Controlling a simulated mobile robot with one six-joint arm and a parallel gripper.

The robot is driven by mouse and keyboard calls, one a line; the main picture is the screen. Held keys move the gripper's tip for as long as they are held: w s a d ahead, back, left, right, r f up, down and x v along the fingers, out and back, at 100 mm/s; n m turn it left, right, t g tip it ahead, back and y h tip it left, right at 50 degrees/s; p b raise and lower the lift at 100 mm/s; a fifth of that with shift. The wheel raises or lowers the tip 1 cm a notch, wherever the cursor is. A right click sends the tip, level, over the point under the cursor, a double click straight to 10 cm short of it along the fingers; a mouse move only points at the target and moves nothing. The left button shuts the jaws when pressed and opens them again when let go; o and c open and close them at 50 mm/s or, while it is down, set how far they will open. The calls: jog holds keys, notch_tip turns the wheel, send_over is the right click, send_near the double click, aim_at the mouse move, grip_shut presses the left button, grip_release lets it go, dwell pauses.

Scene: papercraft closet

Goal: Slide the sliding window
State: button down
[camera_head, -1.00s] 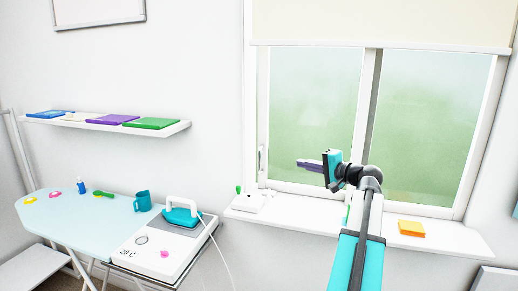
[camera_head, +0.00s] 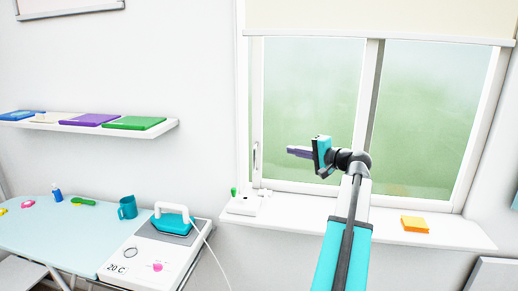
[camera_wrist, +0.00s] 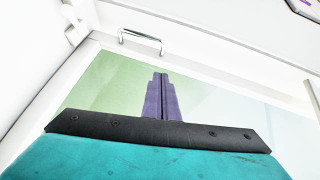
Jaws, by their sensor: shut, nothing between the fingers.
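The sliding window (camera_head: 310,95) has a white frame and two panes of greenish frosted glass. A small metal handle (camera_head: 255,157) is on the left edge of its left pane; the handle also shows at the top of the wrist view (camera_wrist: 140,41). My gripper (camera_head: 288,150) is in front of the left pane, to the right of the handle and apart from it. Its purple fingers are shut together with nothing between them, and they point left. In the wrist view the shut fingers (camera_wrist: 160,80) point up the picture, with the handle beyond them.
A white sill (camera_head: 350,219) runs below the window, with a white box (camera_head: 243,205) at left and orange notes (camera_head: 415,224) at right. A blind (camera_head: 380,18) covers the window's top. An ironing board (camera_head: 60,222) with an iron (camera_head: 172,219) stands at lower left. A shelf (camera_head: 90,126) hangs above.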

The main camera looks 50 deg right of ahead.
jog(key=shift+w, duration=0.15)
jog(key=p, duration=0.3)
send_near(269, 147)
jog(key=w+a+r, duration=0.1)
jog(key=w+a, duration=0.1)
jog(key=w, duration=0.3)
jog(key=shift+w+a+f+p, duration=0.15)
jog(key=shift+w+a+p, duration=0.4)
jog(key=shift+a, duration=0.3)
jog(key=shift+w+a+f+p, duration=0.3)
jog(key=shift+w+a, duration=0.3)
jog(key=shift+w, duration=0.1)
jog(key=shift+d, duration=0.1)
